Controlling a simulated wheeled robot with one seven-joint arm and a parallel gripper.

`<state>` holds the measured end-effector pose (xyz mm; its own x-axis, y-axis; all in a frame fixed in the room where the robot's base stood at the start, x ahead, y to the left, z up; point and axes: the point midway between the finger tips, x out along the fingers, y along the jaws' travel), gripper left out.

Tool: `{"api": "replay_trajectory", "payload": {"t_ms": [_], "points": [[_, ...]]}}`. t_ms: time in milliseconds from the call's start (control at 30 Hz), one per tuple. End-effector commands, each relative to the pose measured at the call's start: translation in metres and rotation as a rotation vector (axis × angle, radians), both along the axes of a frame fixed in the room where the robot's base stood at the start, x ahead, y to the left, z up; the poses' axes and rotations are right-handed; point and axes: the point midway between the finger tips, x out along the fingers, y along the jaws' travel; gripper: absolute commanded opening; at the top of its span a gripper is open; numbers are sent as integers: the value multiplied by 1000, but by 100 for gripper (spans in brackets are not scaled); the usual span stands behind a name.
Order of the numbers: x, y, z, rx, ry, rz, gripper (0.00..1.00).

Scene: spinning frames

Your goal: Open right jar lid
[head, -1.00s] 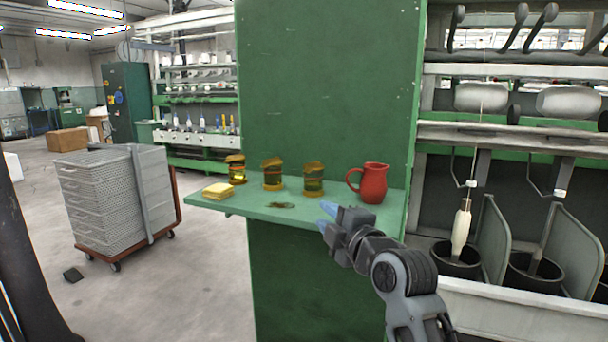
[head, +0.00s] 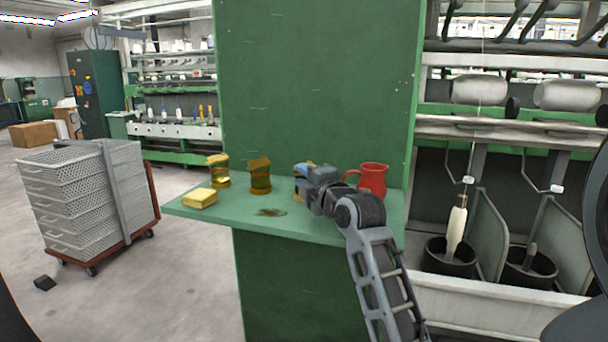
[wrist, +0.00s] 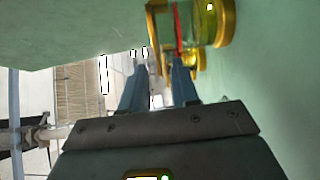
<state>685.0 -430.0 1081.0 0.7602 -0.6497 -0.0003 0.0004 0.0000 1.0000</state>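Three amber jars stand in a row on a green shelf (head: 225,213). The left jar (head: 218,172) and middle jar (head: 260,175) show clearly. The right jar is almost wholly hidden behind my gripper (head: 302,170) in the head view. In the wrist view a jar (wrist: 204,22), seen sideways, has a gold base and a gold lid (wrist: 154,38) with a red band by it. My gripper also shows there (wrist: 160,68), its two blue fingers apart and pointing at the lid end. Contact with the lid cannot be told.
A red jug (head: 373,179) stands just right of my gripper on the shelf. A yellow block (head: 200,198) and a dark stain (head: 271,212) lie towards the front. A green pillar (head: 315,80) rises behind the shelf.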

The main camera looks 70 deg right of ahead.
Motion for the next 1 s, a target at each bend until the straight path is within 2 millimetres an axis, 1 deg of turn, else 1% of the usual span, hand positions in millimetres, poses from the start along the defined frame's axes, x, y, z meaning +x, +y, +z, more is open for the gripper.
{"api": "replay_trajectory", "payload": {"t_ms": [300, 600, 633, 1000], "points": [[2, -2, 0, -1, -1, -1, 30], [2, -2, 0, 0, -1, -1, 1], [2, -2, 0, 0, -1, 0, 0], [2, -2, 0, 0, -1, 0, 0]]}}
